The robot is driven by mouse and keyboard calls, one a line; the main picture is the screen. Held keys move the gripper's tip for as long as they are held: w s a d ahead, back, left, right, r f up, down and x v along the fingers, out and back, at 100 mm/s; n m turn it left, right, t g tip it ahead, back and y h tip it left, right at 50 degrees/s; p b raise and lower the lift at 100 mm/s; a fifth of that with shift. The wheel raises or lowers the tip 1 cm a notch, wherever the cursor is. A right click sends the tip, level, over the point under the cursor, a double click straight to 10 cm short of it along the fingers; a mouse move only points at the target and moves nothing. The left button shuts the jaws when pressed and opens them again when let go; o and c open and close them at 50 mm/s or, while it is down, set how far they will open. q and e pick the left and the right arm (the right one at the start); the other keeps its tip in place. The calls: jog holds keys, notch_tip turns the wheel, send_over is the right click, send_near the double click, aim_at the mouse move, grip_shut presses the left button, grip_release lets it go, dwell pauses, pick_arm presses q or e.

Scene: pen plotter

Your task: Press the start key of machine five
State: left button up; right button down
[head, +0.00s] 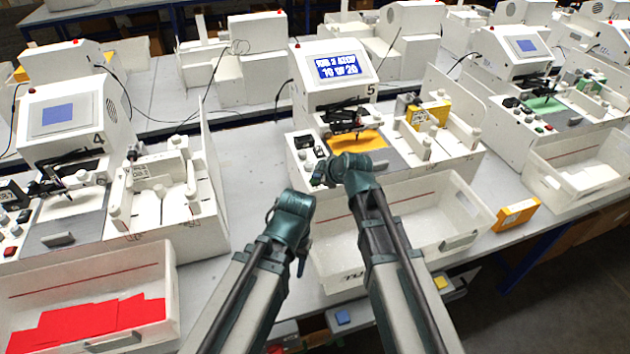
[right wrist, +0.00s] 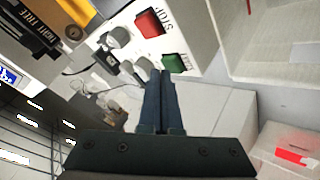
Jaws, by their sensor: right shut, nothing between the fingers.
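Machine five (head: 330,112) is white, marked 5, with a lit blue screen (head: 343,67) whose lower line reads 10 OF 20. In the right wrist view its panel holds a green key (right wrist: 174,63), its label partly hidden, and a red key (right wrist: 148,23) labelled STOP. My right gripper (right wrist: 161,74) is shut and empty. Its fingertips appear just left of the green key; I cannot tell whether they touch anything. In the head view the right gripper (head: 318,178) is at the panel's front left and covers the keys. My left gripper (head: 301,266) hangs beside the front bin, fingers too small to read.
A white bin (head: 455,205) stands in front of machine five, partly behind my right arm. An orange sheet (head: 365,141) lies in the machine. Machine four (head: 75,115) is at left with a bin of red sheets (head: 85,325). A yellow box (head: 517,214) lies right of the bin.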

jog(key=shift+f+b, duration=0.3)
jog(key=shift+f, duration=0.1)
jog(key=shift+r, duration=0.1)
dwell(0.4)
jog(key=shift+r+p, duration=0.8)
jog(key=shift+p, duration=0.05)
notch_tip(320, 180, up, 5)
jog(key=p, duration=0.5)
dwell(0.6)
